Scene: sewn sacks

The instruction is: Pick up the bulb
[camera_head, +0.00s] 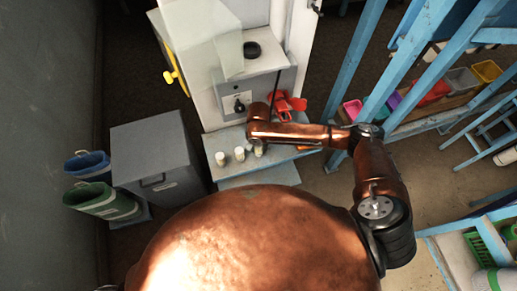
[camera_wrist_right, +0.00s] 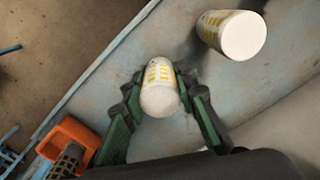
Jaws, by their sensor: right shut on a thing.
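In the right wrist view, my right gripper (camera_wrist_right: 158,86) is shut on a small white cylinder (camera_wrist_right: 160,98) with yellow print, one dark green finger on each side. In the head view this cylinder (camera_head: 259,151) shows just below the end of my right arm, over the grey-blue bench (camera_head: 225,171). The arm hides most of the gripper there. I cannot make out a bulb shape in either view, and cannot tell whether this cylinder is the bulb. My left gripper is not in view.
Similar white cylinders (camera_head: 220,158) (camera_head: 240,154) stand left of the held one; one shows close by in the wrist view (camera_wrist_right: 242,36). An orange holder (camera_wrist_right: 68,140) sits by the bench edge. A red object (camera_head: 287,104) lies behind my arm. A grey box (camera_head: 155,157) stands left.

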